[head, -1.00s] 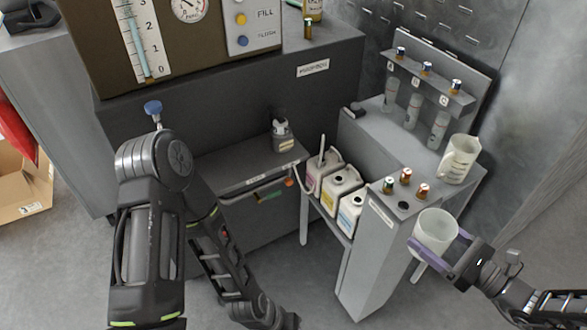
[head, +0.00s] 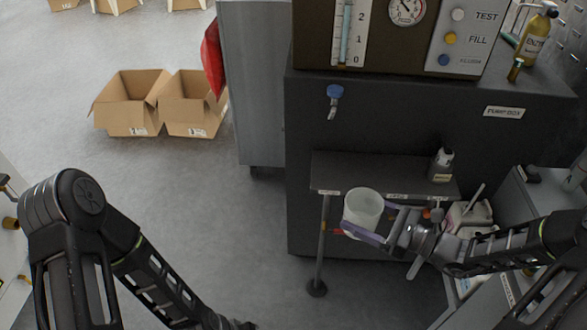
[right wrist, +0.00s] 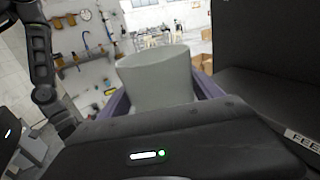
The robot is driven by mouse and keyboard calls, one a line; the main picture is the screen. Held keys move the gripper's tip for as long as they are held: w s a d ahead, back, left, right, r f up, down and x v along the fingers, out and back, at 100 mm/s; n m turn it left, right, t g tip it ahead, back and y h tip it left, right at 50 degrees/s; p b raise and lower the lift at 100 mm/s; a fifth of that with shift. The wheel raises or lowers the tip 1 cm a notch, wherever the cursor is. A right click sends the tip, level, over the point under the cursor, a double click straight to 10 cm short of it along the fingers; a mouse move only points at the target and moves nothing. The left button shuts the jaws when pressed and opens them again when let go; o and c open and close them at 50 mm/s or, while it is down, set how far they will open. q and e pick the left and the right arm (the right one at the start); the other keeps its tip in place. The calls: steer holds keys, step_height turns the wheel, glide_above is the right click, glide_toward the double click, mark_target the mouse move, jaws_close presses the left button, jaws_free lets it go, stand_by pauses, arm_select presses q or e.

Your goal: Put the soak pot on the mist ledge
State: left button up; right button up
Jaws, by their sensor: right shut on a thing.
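The soak pot appears to be the pale, open-topped pot (head: 362,203), upright between the purple fingers of my right gripper (head: 364,226). The gripper is shut on it. The pot also fills the middle of the right wrist view (right wrist: 157,82).
A small grey bottle (head: 441,165) stands at the ledge's right end. A post (head: 320,250) stands below the ledge's left side. White jugs (head: 470,214) sit at the right, partly behind my right arm. Cardboard boxes (head: 130,118) lie back left. The ledge's left and middle look clear.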

steer(key=shift+w+a, duration=0.15)
steer(key=shift+a, duration=0.15)
arm_select(q)
steer(key=shift+a, duration=0.15)
steer(key=shift+o, duration=0.4)
steer(key=shift+o, duration=0.9)
steer(key=shift+f, duration=0.25)
arm_select(e)
steer(key=shift+a+f, duration=0.1)
arm_select(q)
steer(key=o, duration=0.4)
step_height(320, 180, down, 4)
steer(key=b, duration=0.5)
steer(key=shift+f, duration=0.25)
steer(key=o, duration=0.5)
step_height(320, 180, down, 3)
steer(key=b, duration=0.3)
steer(key=shift+f, duration=0.15)
steer(key=shift+o, duration=1.2)
arm_select(e)
steer(key=w+a+r+n+g+y, duration=0.1)
steer(key=w+a+r+g, duration=0.1)
steer(key=a, duration=0.3)
steer(key=shift+w+a+r+n, duration=0.2)
steer(key=shift+w+a+n, duration=0.15)
steer(key=shift+w, duration=0.5)
